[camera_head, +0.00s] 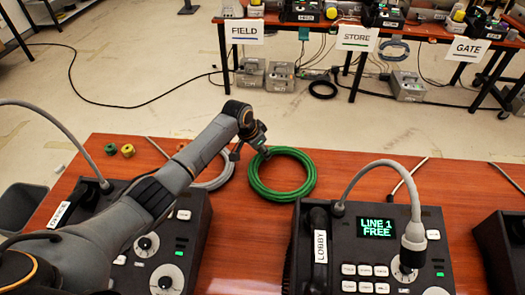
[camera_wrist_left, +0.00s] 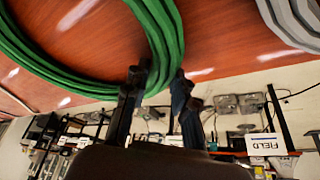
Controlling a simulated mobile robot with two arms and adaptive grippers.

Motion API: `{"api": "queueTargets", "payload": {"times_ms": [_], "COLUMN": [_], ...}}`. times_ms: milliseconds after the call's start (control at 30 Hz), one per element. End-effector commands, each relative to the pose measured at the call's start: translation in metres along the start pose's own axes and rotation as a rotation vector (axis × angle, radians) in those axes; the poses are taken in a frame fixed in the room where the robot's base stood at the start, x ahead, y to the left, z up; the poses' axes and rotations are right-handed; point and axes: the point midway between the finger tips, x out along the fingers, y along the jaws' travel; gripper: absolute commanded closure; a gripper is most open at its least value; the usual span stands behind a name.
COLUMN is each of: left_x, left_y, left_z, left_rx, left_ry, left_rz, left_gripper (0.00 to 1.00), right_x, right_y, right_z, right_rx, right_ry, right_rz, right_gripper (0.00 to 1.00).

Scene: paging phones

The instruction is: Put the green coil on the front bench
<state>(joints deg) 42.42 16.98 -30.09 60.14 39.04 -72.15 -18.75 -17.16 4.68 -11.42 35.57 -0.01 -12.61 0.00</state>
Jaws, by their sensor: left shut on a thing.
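The green coil (camera_head: 282,190) lies on or just above the reddish wooden bench (camera_head: 350,165), near its far edge, between two paging phones. My left gripper (camera_head: 262,152) is at the far left part of the coil's ring. In the left wrist view the two fingers of my left gripper (camera_wrist_left: 155,90) stand on either side of the green coil (camera_wrist_left: 168,35), shut on its strands. My right gripper is in neither view.
A grey coil (camera_head: 218,177) lies left of the green one, partly behind my left arm. A LOBBY phone (camera_head: 375,250) with a gooseneck microphone stands at front right. Another phone (camera_head: 185,235) is under my arm. Across the floor stands a table with a FIELD sign (camera_head: 243,31), a STORE sign (camera_head: 357,37) and a GATE sign (camera_head: 469,48).

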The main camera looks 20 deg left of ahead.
Motion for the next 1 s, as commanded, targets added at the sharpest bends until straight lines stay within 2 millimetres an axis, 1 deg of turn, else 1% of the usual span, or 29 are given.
{"api": "queueTargets", "payload": {"times_ms": [33,133,433,567,667,900,1000], "left_x": [0.0,0.0,-0.001,-0.009,-0.025,-0.077,-0.095], "left_y": [-0.001,-0.001,-0.001,-0.001,-0.002,-0.001,-0.002], "left_z": [0.001,0.001,0.0,0.0,-0.001,0.0,0.0], "left_rx": [0.001,0.0,0.0,0.001,0.001,0.001,0.002], "left_ry": [-0.002,-0.002,-0.001,0.001,0.003,0.002,0.001], "left_rz": [-0.002,-0.002,-0.001,-0.002,-0.004,-0.003,-0.004], "left_gripper": [0.72,0.52,0.52,0.52,0.52,0.52,0.52], "right_x": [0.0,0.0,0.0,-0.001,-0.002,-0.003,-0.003], "right_y": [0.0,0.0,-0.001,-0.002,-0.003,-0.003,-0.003], "right_z": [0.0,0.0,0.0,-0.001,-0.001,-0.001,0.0], "right_rx": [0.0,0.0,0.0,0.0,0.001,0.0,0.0], "right_ry": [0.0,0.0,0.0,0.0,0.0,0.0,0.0], "right_rz": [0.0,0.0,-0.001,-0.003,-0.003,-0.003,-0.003], "right_gripper": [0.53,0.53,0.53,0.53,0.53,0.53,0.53]}}
